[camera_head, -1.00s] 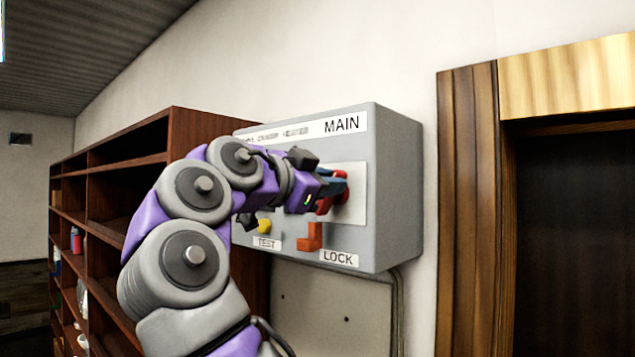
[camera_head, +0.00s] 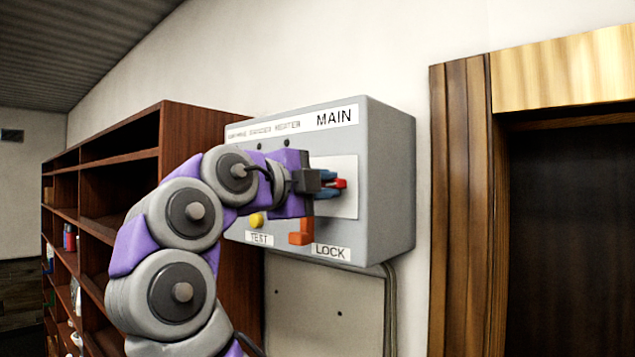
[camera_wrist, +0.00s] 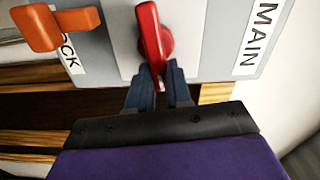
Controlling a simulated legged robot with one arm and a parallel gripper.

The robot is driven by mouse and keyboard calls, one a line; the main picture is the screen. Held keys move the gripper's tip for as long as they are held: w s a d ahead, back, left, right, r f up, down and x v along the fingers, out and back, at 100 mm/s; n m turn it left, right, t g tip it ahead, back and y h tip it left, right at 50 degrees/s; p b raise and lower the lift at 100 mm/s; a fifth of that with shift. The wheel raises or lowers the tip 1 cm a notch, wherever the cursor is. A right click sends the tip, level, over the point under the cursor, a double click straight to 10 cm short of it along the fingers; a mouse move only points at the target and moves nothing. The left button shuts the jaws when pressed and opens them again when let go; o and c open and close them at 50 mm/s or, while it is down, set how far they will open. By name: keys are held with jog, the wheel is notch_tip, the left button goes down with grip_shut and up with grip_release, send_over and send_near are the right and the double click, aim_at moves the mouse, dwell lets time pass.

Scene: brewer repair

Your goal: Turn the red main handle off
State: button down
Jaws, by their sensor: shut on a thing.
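The red main handle (camera_head: 340,184) sticks out from the pale plate on the front of the grey MAIN box (camera_head: 393,180). In the wrist view the red handle (camera_wrist: 151,38) has a round hub, and its lever reaches down between my fingers. My gripper (camera_head: 328,186) is shut on the handle. The wrist view shows its two blue fingers (camera_wrist: 158,80) on either side of the lever's end. My fingers and wrist partly hide the handle in the head view.
An orange LOCK lever (camera_head: 301,233) and a yellow TEST button (camera_head: 257,219) sit low on the box, below my wrist. A brown shelf (camera_head: 190,130) stands to the left. A wooden door frame (camera_head: 465,200) stands to the right.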

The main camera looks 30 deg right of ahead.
jog(key=shift+w+f+m, duration=0.1)
jog(key=shift+f+m, duration=0.15)
jog(key=shift+m, duration=0.35)
jog(key=shift+d, duration=0.1)
jog(key=c, duration=1.4)
grip_release()
jog(key=shift+o, duration=1.4)
jog(key=shift+w+d+f, duration=0.1)
jog(key=shift+w+d, duration=0.1)
jog(key=shift+w, duration=0.15)
jog(key=shift+o, duration=0.4)
jog(key=shift+s, duration=0.25)
jog(key=shift+a, duration=0.1)
jog(key=v, duration=1.7)
jog(key=shift+a, duration=0.15)
